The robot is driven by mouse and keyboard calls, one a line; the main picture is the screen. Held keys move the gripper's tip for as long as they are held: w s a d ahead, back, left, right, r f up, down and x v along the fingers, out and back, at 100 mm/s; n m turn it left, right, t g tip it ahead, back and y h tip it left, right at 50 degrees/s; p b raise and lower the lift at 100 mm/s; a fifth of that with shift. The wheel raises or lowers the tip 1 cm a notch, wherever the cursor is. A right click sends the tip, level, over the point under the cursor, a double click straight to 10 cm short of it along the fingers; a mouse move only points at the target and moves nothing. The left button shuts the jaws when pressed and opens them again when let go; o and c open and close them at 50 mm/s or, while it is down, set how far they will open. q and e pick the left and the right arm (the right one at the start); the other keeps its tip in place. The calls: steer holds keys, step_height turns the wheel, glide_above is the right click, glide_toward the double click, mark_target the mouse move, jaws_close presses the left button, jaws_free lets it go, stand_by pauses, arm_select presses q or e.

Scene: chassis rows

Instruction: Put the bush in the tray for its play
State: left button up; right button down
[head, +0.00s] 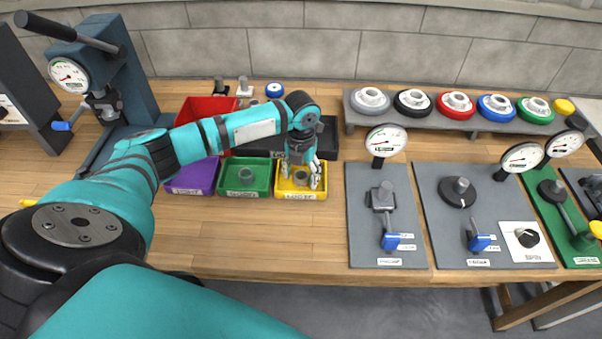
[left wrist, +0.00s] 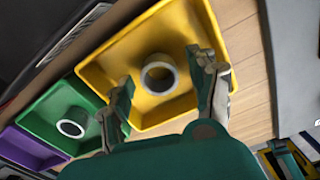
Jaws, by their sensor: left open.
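A grey ring-shaped bush (head: 300,178) stands in the yellow tray (head: 307,196), whose front label is too small to read surely. In the left wrist view the bush (left wrist: 144,80) is upright on the yellow tray's floor (left wrist: 120,58), its round hole facing up. A similar grey bush (head: 246,175) stands in the green tray (head: 229,191); it also shows in the left wrist view (left wrist: 70,128). My right gripper is not in view.
A purple tray (head: 193,180) stands left of the green one. A red bin (head: 200,109) and a dark tray lie behind. Grey fixture plates (head: 372,245) with gauges stand to the right. Bare wood (head: 270,240) is free in front of the trays.

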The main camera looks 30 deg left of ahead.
arm_select(q)
step_height(320, 180, up, 12)
steer(key=b, duration=0.1)
steer(key=shift+r, duration=0.2)
stand_by(0.6)
steer(key=shift+f, duration=0.1)
